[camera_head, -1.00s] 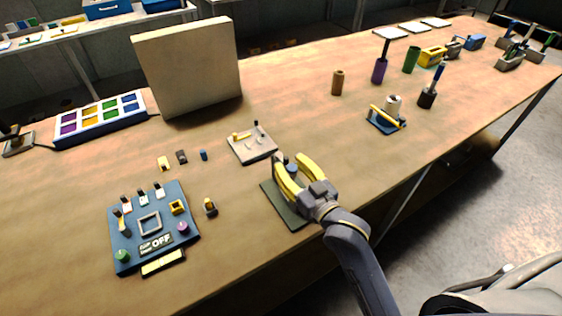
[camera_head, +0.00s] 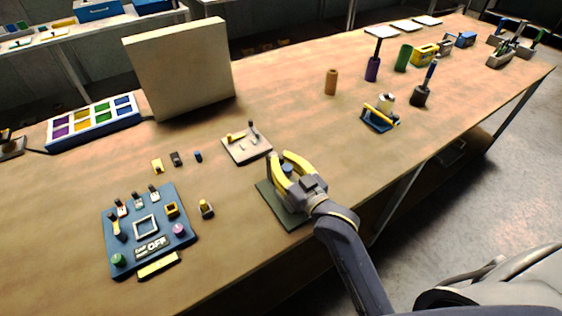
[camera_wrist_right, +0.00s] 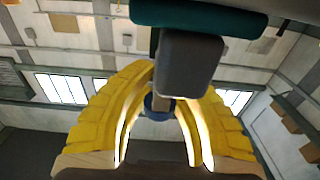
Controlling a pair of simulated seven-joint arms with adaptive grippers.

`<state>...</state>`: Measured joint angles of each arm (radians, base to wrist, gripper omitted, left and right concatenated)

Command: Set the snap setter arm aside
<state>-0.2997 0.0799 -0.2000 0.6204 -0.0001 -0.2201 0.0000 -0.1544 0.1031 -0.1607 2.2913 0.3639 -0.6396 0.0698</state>
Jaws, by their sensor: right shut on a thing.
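The snap setter stands near the front edge of the table, on a dark green base plate (camera_head: 277,209) with a grey upright post (camera_head: 270,166). My right gripper (camera_head: 279,164) has its curved yellow fingers over this base, shut on part of the snap setter arm. A small blue piece (camera_head: 287,168) of it shows between the fingers. In the right wrist view, a blue collar (camera_wrist_right: 158,106) on a tan shaft is between the fingers, beside a grey block (camera_wrist_right: 190,62) and a teal bar (camera_wrist_right: 205,15). The fingers hide much of the arm. My left gripper is out of view.
A pale plate with small levers (camera_head: 246,150) lies just behind the setter. A blue panel marked OFF (camera_head: 130,232) and a small yellow-topped piece (camera_head: 206,209) lie left. A blue-based device (camera_head: 378,121) is further right. The table between it and the setter is clear.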

